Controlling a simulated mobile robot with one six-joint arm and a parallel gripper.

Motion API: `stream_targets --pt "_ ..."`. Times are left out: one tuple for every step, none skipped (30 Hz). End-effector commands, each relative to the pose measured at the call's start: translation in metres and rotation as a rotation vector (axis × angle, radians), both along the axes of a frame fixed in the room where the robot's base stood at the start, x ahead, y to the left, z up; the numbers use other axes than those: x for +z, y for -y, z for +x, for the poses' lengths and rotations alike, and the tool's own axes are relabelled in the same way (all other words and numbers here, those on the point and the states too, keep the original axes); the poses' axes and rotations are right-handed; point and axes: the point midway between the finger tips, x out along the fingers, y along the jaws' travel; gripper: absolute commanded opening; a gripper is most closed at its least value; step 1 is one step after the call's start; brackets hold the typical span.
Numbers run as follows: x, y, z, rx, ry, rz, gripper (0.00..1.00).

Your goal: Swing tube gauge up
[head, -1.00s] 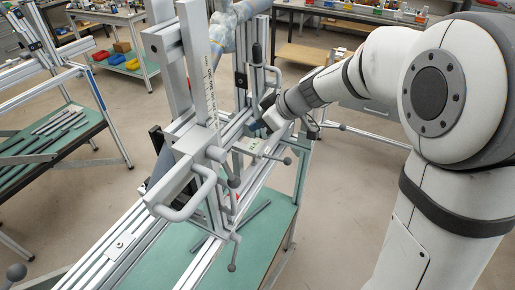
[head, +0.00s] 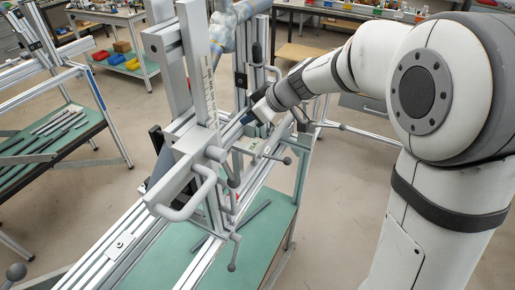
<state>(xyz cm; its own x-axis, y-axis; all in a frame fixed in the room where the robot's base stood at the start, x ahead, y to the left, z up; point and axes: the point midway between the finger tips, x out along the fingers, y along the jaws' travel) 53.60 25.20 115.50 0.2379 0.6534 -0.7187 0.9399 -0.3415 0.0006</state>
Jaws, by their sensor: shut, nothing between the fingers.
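The frame jig (head: 190,150) is a grey metal fixture on aluminium rails, in the middle of the head view. An upright bar with a printed scale (head: 211,100) stands on it. I cannot tell for certain which part is the tube gauge. My gripper (head: 252,117) is at the jig's right side, just right of the scale bar and above a small pale block (head: 262,146) on the rail. Its fingers are small and partly hidden against the jig; it appears shut and empty. I cannot tell whether it touches the jig.
Grey handles and ball-ended levers (head: 233,240) stick out at the jig's front. A green shelf (head: 255,225) with loose dark rods lies below. A second rack (head: 55,140) stands left. A bench with coloured bins (head: 115,58) is behind.

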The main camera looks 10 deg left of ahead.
Motion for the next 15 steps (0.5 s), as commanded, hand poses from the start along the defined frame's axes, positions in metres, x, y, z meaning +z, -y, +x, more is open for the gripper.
stream_targets --pt "0.001 -0.003 0.001 0.001 0.001 0.0 0.0" --pt "0.002 -0.005 0.002 0.001 0.001 0.0 0.0" --pt "0.002 -0.008 0.003 0.001 0.001 0.0 0.0" --pt "0.003 -0.01 0.003 0.001 0.0 0.0 0.0" --pt "0.004 -0.012 0.004 0.002 0.001 0.0 0.0" --pt "0.004 -0.014 0.005 0.002 0.001 0.001 0.0" --pt "0.005 -0.015 0.005 0.001 0.0 0.001 0.0" --pt "0.006 -0.016 0.005 0.001 0.001 0.001 0.0" --pt "0.006 -0.017 0.006 0.0 0.0 0.001 0.0" --pt "0.006 -0.017 0.006 0.0 0.0 0.001 0.0" --pt "0.006 -0.017 0.006 -0.001 0.0 0.001 0.0" --pt "0.006 -0.017 0.006 -0.001 0.0 0.001 0.0" --pt "0.006 -0.017 0.006 -0.001 0.0 0.001 0.0" --pt "0.006 -0.017 0.006 -0.001 0.0 0.001 0.0" --pt "0.006 -0.017 0.006 -0.001 -0.001 0.0 0.0"
